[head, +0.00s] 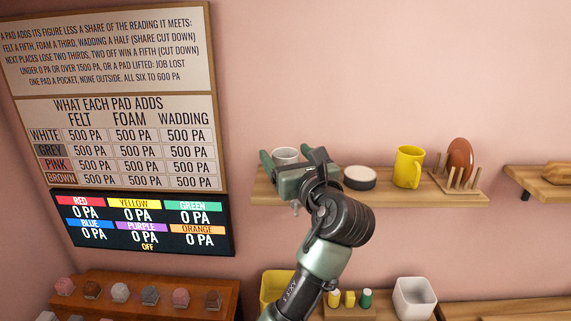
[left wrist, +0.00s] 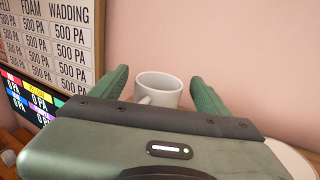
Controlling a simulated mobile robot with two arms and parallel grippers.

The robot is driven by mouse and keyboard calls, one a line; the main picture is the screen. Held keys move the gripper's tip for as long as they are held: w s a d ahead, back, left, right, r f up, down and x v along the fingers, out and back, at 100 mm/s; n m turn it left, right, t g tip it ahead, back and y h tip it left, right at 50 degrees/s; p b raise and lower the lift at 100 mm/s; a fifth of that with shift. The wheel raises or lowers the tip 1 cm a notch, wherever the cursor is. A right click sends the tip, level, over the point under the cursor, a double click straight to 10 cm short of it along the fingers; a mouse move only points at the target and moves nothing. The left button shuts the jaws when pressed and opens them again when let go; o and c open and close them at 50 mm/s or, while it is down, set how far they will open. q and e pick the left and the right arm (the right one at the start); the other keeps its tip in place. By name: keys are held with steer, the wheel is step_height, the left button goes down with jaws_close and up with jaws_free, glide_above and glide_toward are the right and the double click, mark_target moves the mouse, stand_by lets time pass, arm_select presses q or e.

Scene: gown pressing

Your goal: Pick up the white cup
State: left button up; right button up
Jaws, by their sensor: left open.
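The white cup (head: 286,155) stands upright at the left end of the upper wall shelf, partly hidden by my gripper in the head view. My left gripper (head: 292,154) is open with its green fingers at either side of the cup. In the left wrist view the cup (left wrist: 158,90) sits between the two fingertips of the left gripper (left wrist: 160,88), with a gap on each side. Its handle points toward the gripper, low and to the left. The cup's lower part is hidden behind the gripper body. My right gripper is not in view.
On the same shelf (head: 440,192) stand a round white-topped tin (head: 359,178), a yellow mug (head: 408,167) and a wooden rack (head: 460,183) with a brown plate. Below are a white container (head: 414,298) and small bottles. Wall boards (head: 143,220) hang at left.

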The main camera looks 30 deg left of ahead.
arm_select(q)
steer(key=shift+w+a, duration=0.2)
steer(key=shift+a, duration=0.1)
steer(key=shift+d, duration=0.1)
steer(key=c, duration=1.6)
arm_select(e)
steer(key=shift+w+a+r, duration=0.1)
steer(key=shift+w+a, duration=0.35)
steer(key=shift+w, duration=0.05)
